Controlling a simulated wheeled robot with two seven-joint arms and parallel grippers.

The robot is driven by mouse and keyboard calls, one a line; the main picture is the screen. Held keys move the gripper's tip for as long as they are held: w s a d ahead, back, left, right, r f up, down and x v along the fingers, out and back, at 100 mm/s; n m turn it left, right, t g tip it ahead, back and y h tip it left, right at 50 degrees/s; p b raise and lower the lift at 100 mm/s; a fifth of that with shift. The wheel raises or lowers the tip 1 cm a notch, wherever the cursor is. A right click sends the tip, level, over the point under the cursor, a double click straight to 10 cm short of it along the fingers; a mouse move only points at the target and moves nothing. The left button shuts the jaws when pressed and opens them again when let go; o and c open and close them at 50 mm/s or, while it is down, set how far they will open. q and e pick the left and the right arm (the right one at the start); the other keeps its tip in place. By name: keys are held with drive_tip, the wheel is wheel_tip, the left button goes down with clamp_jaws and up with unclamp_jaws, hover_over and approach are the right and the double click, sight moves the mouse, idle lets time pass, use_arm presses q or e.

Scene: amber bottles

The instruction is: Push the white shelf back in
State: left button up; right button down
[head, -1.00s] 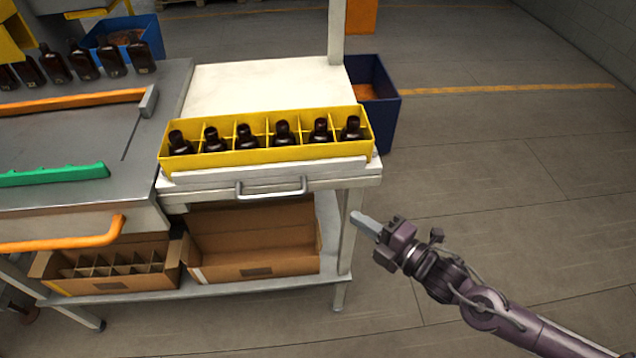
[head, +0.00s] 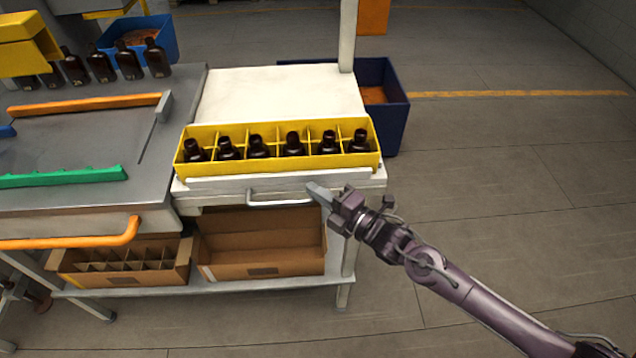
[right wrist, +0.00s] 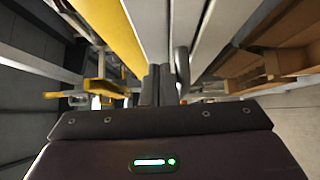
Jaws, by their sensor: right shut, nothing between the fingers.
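The white shelf (head: 285,92) carries a yellow divided crate (head: 278,167) with several amber bottles (head: 293,142) standing in its compartments. A metal handle (head: 278,202) is on the shelf's front edge, below the crate. My right gripper (head: 311,188) is shut and empty, its tips at the right end of the handle; whether they touch it I cannot tell. In the right wrist view the shut fingers (right wrist: 158,84) point along the shelf's front, with the handle (right wrist: 182,66) just beside them and the yellow crate (right wrist: 108,38) to the left. My left gripper does not show.
Two cardboard boxes, one divided (head: 125,262) and one open (head: 260,245), stand on the lower rack. A grey table (head: 75,137) with orange and green rails adjoins at left. A white post (head: 348,35) rises at the shelf's right. A dark blue bin (head: 394,125) stands behind.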

sight(319, 178)
drive_tip(key=shift+w, duration=0.45)
drive_tip(key=shift+w+d+f+b, duration=0.1)
drive_tip(key=shift+w+f+b, duration=0.05)
drive_tip(key=shift+w+b, duration=0.45)
drive_tip(key=shift+w+f+b, duration=0.1)
drive_tip(key=shift+w+b, duration=0.45)
drive_tip(key=shift+w, duration=0.05)
drive_tip(key=shift+w+r, duration=0.15)
drive_tip(key=shift+w, duration=0.2)
drive_tip(key=shift+d+r, duration=0.1)
drive_tip(key=shift+r, duration=0.15)
